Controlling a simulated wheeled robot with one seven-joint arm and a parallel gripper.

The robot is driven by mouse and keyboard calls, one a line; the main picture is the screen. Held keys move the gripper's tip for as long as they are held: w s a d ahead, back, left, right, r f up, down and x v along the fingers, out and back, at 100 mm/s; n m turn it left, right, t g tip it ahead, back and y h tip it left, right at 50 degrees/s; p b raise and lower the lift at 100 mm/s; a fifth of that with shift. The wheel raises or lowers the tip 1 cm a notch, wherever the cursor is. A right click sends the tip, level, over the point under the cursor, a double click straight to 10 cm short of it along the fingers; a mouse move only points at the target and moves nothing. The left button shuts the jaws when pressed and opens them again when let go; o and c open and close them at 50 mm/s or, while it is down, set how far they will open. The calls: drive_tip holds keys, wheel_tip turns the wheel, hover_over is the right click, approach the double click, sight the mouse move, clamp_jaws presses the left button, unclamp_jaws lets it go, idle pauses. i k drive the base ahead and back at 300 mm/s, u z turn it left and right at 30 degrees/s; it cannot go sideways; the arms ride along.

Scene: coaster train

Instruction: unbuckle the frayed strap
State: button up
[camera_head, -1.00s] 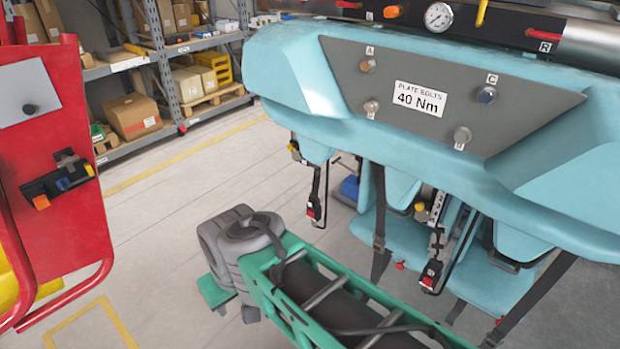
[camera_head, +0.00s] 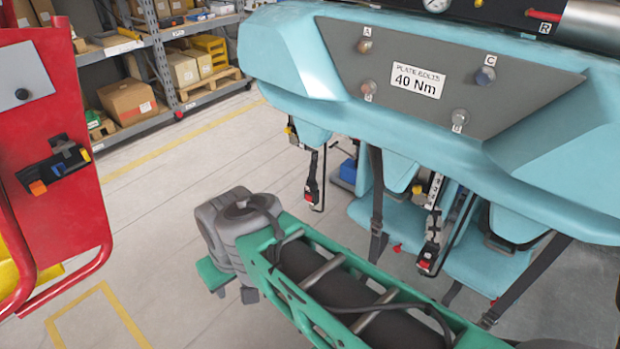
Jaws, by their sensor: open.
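The teal seats (camera_head: 395,258) of the train car stand at the right, partly behind the teal front body. Dark straps hang there: one at the left seat (camera_head: 376,200) and one slanting at the right (camera_head: 530,280). A buckle with a red button (camera_head: 427,258) hangs between the seats. Another buckle with red (camera_head: 311,191) hangs from a dark bar farther left. I cannot tell which strap is frayed or whether the buckles are fastened. My gripper is not visible.
The teal front body (camera_head: 290,55) carries a grey panel (camera_head: 450,60) with several bolts and a "40 Nm" label. A red stand (camera_head: 50,130) with a black device is at the left. Shelves with boxes (camera_head: 130,103) stand behind.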

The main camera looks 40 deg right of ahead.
sight(424, 264)
drive_tip(key=z, duration=1.5)
drive_tip(key=k, duration=0.5)
drive_tip(key=z, duration=0.7)
